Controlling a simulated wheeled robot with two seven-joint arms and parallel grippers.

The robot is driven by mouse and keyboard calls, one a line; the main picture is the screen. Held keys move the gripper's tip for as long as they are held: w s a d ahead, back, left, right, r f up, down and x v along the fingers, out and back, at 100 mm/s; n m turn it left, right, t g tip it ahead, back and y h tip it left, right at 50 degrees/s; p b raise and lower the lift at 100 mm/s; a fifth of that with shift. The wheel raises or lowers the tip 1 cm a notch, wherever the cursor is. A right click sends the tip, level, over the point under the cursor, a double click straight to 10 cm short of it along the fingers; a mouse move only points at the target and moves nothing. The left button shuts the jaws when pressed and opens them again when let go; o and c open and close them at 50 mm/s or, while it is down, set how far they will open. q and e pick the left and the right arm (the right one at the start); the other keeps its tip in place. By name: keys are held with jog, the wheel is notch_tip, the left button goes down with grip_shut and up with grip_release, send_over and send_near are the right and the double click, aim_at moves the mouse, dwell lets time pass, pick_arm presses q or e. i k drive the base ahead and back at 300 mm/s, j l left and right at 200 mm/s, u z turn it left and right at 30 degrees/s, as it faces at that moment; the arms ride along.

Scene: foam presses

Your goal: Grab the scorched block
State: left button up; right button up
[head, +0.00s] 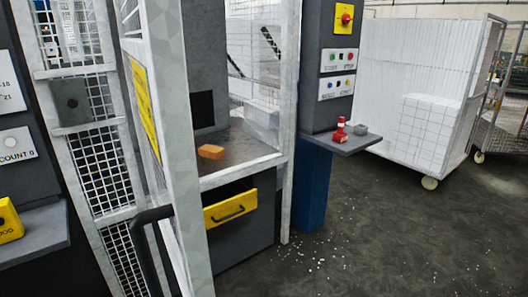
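An orange-brown block (210,152), which looks like the scorched block, lies on the grey bed (240,146) inside the press enclosure, left of centre. It sits in front of a dark opening (203,109) in the machine. Any scorch marks are too small to make out. Neither of my grippers shows in the head view.
A white-framed door (175,120) with a yellow sign stands left of the block. A black curved handle (143,232) is low beside it. A yellow drawer (230,208) is below the bed. A shelf (345,145) juts out right. Floor at right is open, before a foam trolley (405,120).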

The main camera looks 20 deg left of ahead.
aim_at(207, 151)
jog(key=i+l+z, duration=0.3)
jog(key=i+z, duration=0.15)
jog(key=i+l+z, duration=0.1)
jog(key=i+z, duration=0.35)
jog(key=i, duration=0.2)
jog(key=i+j+u, duration=0.25)
jog(key=i+u, duration=0.25)
jog(key=i, duration=0.15)
jog(key=i+u, duration=0.45)
jog(key=i, duration=0.2)
jog(key=i+l+u, duration=0.3)
jog(key=i+u, duration=0.2)
jog(key=i, duration=0.2)
jog(key=i+u, duration=0.15)
jog(key=u, duration=0.3)
jog(key=i+u, duration=0.1)
jog(key=u, duration=0.35)
jog(key=i+l+u, duration=0.1)
jog(key=u, duration=0.35)
